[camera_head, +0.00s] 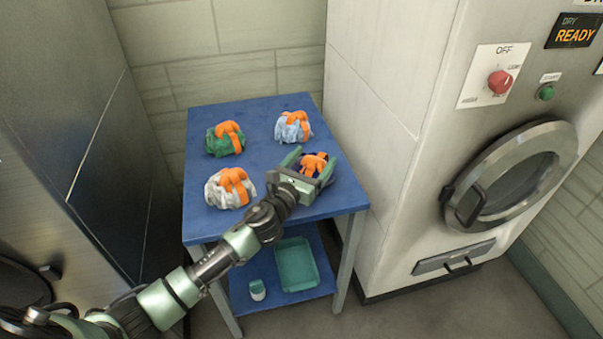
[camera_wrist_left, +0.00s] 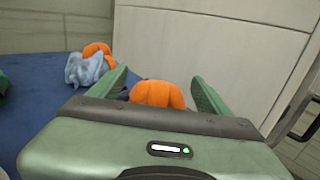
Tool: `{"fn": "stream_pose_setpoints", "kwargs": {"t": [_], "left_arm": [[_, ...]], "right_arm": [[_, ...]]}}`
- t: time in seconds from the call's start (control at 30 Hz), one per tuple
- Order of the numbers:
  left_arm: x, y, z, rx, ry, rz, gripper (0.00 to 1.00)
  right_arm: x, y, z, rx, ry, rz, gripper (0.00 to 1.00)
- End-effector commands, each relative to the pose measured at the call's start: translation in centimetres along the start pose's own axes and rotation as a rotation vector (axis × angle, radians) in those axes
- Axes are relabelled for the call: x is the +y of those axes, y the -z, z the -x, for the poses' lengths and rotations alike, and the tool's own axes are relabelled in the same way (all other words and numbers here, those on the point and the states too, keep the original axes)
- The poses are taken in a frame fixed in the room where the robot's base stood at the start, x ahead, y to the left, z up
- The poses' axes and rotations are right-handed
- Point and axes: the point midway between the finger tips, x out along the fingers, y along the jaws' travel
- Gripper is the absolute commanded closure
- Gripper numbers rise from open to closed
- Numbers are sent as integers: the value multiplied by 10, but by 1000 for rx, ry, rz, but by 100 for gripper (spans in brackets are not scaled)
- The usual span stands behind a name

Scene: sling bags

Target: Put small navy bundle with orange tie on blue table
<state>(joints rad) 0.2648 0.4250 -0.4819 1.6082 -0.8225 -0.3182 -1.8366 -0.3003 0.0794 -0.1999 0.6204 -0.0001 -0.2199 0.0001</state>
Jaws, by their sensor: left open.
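The small navy bundle with an orange tie (camera_head: 314,166) sits on the blue table (camera_head: 262,133) near its right front side. My left gripper (camera_head: 313,164) is open, with its fingers on either side of the bundle. In the left wrist view the orange tie (camera_wrist_left: 157,94) shows between the two green fingers (camera_wrist_left: 162,92), and most of the navy cloth is hidden behind the gripper body. I cannot tell whether the fingers touch the bundle. My right gripper is in neither view.
A green bundle (camera_head: 225,139), a light blue bundle (camera_head: 293,127) and a white bundle (camera_head: 230,188), all with orange ties, share the tabletop. The lower shelf holds a teal tray (camera_head: 296,265) and a small container (camera_head: 257,290). A dryer (camera_head: 408,150) stands close on the right.

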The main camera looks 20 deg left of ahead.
Motion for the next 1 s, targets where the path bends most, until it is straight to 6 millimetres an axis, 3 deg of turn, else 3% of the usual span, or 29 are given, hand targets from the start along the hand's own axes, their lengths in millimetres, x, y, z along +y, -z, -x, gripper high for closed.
{"fn": "stream_pose_setpoints", "kwargs": {"t": [0.2, 0.43, 0.6, 1.0], "left_arm": [[0, 1, 50, 2, 3, -1, 22], [0, 1, 88, 1, 1, 0, 22], [0, 0, 99, -1, 1, 0, 22], [0, -1, 100, -1, 1, 0, 22]], "right_arm": [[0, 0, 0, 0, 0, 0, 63], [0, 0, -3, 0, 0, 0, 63], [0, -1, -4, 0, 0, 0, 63], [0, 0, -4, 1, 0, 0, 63]]}}
